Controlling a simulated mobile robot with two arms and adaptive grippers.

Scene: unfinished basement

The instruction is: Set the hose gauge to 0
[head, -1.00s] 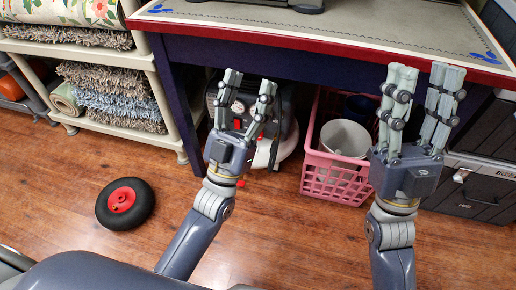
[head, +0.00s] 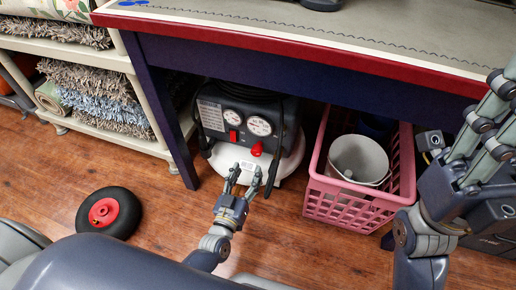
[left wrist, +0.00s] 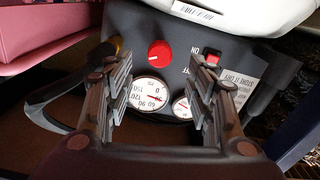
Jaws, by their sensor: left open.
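A dark air compressor (head: 273,109) with a white base stands under the table. Its front has two round white gauges, left (head: 232,117) and right (head: 259,126), a red knob (head: 257,149) under the right gauge and a red switch (head: 232,137). My left gripper (head: 244,175) is open and empty, low in front of the panel. In the left wrist view the panel is upside down; the knob (left wrist: 160,53) shows between the open fingers, beside the larger gauge (left wrist: 150,95). The other gauge (left wrist: 181,108) is partly hidden by a finger. My right gripper (head: 503,95) is open, partly cut off.
A pink crate (head: 345,203) holding a white bucket (head: 357,158) stands right of the compressor. The red-edged table (head: 300,48) is overhead, its dark leg (head: 166,115) to the left. A wheel (head: 109,212) lies on the wood floor. A shelf with rugs (head: 95,95) stands left.

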